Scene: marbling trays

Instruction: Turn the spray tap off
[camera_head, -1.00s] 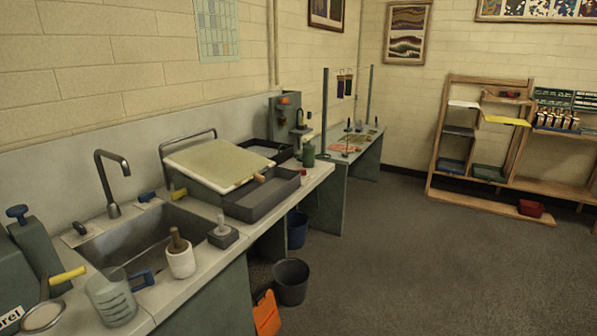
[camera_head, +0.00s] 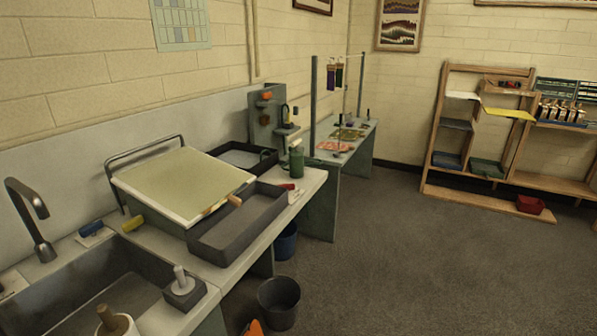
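No part is clearly marked as the spray tap. A grey gooseneck faucet (camera_head: 33,217) stands behind the sink (camera_head: 95,290) at the lower left. A grey-green upright unit (camera_head: 261,118) with an orange part and a dark fitting stands farther along the counter. I cannot tell whether any water runs. Neither of my grippers is in view.
The tilted screen (camera_head: 182,180) and a dark tray (camera_head: 205,243) cover the middle of the counter. A dark bucket (camera_head: 278,300) and a blue bucket (camera_head: 286,243) stand on the floor beside it. The grey floor (camera_head: 420,270) to the right is open, up to wooden shelves (camera_head: 447,105).

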